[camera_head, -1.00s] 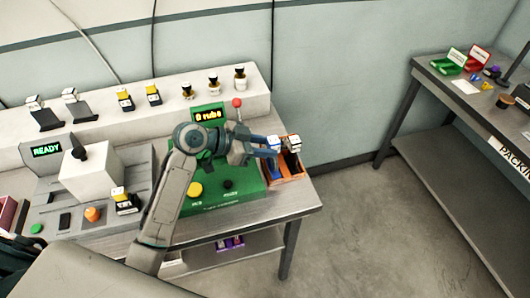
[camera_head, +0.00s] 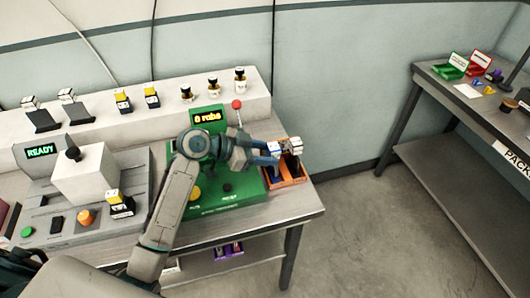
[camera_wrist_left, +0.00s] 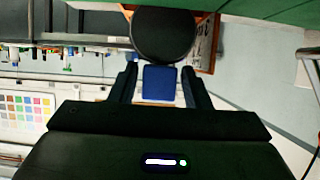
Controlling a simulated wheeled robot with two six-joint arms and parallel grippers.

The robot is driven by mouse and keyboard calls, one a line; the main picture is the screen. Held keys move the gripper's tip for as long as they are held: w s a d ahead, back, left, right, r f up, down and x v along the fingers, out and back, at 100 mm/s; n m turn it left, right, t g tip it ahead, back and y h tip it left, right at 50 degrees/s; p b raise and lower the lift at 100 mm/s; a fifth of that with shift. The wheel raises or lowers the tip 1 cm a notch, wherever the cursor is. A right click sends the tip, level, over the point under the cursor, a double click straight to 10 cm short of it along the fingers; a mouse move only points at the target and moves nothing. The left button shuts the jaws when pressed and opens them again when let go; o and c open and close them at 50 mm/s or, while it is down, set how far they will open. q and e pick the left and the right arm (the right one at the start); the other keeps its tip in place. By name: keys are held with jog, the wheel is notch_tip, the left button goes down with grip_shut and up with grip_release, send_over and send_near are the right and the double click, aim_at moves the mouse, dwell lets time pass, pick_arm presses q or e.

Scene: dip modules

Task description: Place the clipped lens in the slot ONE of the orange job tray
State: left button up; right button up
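My left gripper (camera_head: 275,149) reaches from the left over the green box to the orange job tray (camera_head: 290,184). In the left wrist view, its two fingers (camera_wrist_left: 160,84) close in on both sides of a blue block with a dark round disc beyond it, which I take as the clipped lens (camera_wrist_left: 165,36). The disc covers part of the orange tray (camera_wrist_left: 207,42) in that view. In the head view, small white-topped pieces show at the fingertips over the tray. I cannot tell which slot lies under the lens. My right gripper is not in view.
The green box (camera_head: 222,198) with a red-knobbed lever (camera_head: 237,104) stands left of the tray. Several modules stand on the white back shelf (camera_head: 170,113). A packing table (camera_head: 450,95) stands right, across open floor.

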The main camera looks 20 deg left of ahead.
pick_arm(q)
jog(key=shift+o, duration=0.6)
jog(key=shift+r, duration=0.1)
jog(key=shift+r, duration=0.2)
jog(key=p+v, duration=0.3)
jog(key=v, duration=0.8)
jog(key=shift+s+a, duration=0.15)
jog(key=shift+a, duration=0.25)
